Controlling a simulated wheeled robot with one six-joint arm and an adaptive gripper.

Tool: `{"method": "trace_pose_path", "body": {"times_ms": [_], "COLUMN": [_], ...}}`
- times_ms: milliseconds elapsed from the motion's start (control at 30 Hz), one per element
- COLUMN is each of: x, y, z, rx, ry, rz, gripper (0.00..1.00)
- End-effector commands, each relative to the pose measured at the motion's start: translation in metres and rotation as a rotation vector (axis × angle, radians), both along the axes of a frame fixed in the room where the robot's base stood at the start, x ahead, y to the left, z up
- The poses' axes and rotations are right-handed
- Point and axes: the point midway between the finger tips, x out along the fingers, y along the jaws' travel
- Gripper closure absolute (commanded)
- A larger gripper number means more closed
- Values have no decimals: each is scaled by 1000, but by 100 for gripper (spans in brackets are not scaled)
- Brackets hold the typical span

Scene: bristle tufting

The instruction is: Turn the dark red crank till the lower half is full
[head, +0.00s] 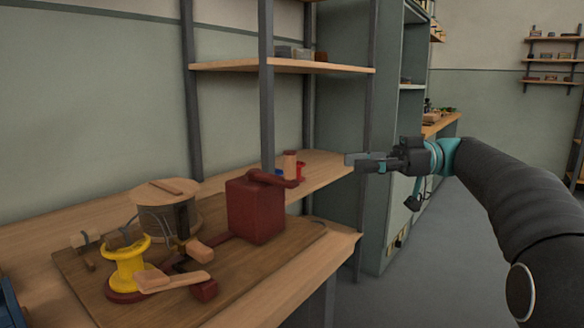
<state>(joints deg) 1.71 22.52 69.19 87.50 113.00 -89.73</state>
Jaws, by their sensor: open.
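The box stands on a wooden board (300,238) on the bench. Left of it is a round drum (160,218) with a pale wooden top; whether its lower half is filled cannot be told. My gripper (352,163) is open and empty, pointing left. In the picture it is to the right of the crank handle, apart from it.
A yellow spool (127,268) and wooden levers (172,282) sit at the board's front left. Floor (420,270) is clear at right.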

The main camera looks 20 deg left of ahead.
Motion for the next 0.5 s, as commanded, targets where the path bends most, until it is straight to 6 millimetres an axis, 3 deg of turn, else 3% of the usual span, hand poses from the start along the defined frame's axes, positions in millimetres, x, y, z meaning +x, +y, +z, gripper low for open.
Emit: {"method": "trace_pose_path", "body": {"times_ms": [267, 500], "x": [-2, -20], "y": [13, 53], "z": [3, 3], "rx": [48, 46], "ry": [-38, -36], "rz": [24, 24], "gripper": [50, 50]}}
